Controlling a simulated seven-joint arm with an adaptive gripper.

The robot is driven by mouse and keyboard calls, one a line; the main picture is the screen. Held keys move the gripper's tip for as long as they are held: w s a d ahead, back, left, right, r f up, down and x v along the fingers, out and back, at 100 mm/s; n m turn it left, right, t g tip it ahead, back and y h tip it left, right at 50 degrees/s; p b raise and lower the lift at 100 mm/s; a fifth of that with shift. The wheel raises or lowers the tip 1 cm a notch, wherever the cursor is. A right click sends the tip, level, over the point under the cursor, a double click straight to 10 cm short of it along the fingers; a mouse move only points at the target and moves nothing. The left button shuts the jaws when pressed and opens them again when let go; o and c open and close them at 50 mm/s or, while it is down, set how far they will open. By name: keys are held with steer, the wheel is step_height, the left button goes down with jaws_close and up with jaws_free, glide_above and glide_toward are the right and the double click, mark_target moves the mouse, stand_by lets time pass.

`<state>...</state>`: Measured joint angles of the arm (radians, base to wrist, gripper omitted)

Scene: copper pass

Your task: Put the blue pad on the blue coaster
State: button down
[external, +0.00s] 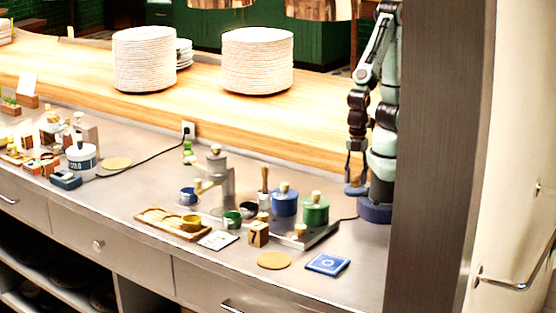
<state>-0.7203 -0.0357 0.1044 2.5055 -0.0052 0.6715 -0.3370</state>
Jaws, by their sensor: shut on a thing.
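My gripper (356,176) hangs at the right of the external view, beside my arm's base and above the counter. It is shut on a small dark blue thing (355,190), which looks like the blue pad; its shape is small and partly hidden by the fingers. A flat blue square with a pale emblem, seemingly the blue coaster (328,263), lies on the counter near the front edge. The gripper is apart from it, farther back and slightly right in the picture.
A tray with a blue canister (285,200) and a green canister (315,209) stands left of my gripper. A round tan mat (274,261) lies left of the blue square. A wooden block (258,234) stands behind the mat. A dark column (435,150) stands at right.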

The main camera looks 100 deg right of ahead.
steer(key=w+a+f, duration=0.5)
steer(key=a+f, duration=0.1)
steer(key=w+a+f, duration=0.3)
steer(key=a, duration=0.1)
steer(key=shift+w+a+f, duration=0.1)
steer(key=shift+w+f, duration=0.05)
steer(key=shift+w, duration=0.15)
steer(key=shift+w+a+f, duration=0.1)
steer(key=shift+f, duration=0.85)
steer(key=shift+w+a+f, duration=0.1)
steer(key=shift+f, duration=0.8)
steer(key=shift+f, duration=0.15)
steer(key=c, duration=0.8)
jaws_free()
steer(key=shift+o, duration=0.2)
step_height(320, 180, up, 12)
steer(key=shift+r, duration=0.2)
